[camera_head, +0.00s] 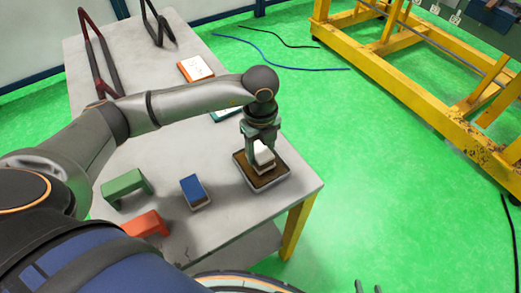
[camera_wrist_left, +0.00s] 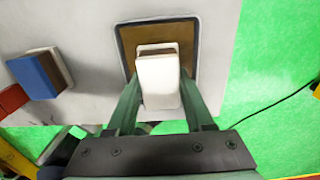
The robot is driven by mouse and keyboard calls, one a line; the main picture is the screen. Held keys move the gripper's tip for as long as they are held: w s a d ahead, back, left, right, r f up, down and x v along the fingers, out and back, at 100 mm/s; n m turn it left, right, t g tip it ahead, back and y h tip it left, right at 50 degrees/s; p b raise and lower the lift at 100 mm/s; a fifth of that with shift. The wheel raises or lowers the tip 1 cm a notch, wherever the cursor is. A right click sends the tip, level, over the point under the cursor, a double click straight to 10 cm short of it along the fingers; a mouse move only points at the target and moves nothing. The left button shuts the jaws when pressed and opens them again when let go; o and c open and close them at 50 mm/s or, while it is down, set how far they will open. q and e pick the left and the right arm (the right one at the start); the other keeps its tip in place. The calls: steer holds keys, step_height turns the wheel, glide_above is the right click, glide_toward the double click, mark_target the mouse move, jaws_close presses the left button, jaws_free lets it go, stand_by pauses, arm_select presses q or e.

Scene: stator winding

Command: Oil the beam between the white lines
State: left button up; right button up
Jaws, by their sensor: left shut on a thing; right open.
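My left gripper (camera_head: 262,144) is shut on a white block (camera_head: 263,157), which looks like a sponge or brush. The block is at a dark-rimmed tray (camera_head: 272,183) with a brown inside, at the table's near right corner. In the left wrist view the white block (camera_wrist_left: 158,82) stands between the fingers, in front of the brown tray (camera_wrist_left: 122,42). I cannot tell whether it touches the tray's bottom. My right gripper (camera_head: 368,288) shows only its fingertips at the bottom edge, open and empty. A yellow beam frame (camera_head: 425,103) stands at upper right; I make out no white lines on it.
The grey table (camera_head: 225,225) also holds a blue block (camera_head: 194,190), a green block (camera_head: 125,185), a red block (camera_head: 145,224) and an orange-white booklet (camera_head: 195,69). Dark bent handles (camera_head: 100,60) stand at the back. Cables (camera_head: 290,64) lie on the open green floor.

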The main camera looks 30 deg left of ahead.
mark_target(261, 151)
arm_select(q)
steer(key=shift+f+b, duration=0.4)
steer(key=shift+f, duration=0.2)
stand_by(1.1)
steer(key=shift+r, duration=0.15)
step_height(261, 151, up, 7)
steer(key=p, duration=0.5)
stand_by(0.9)
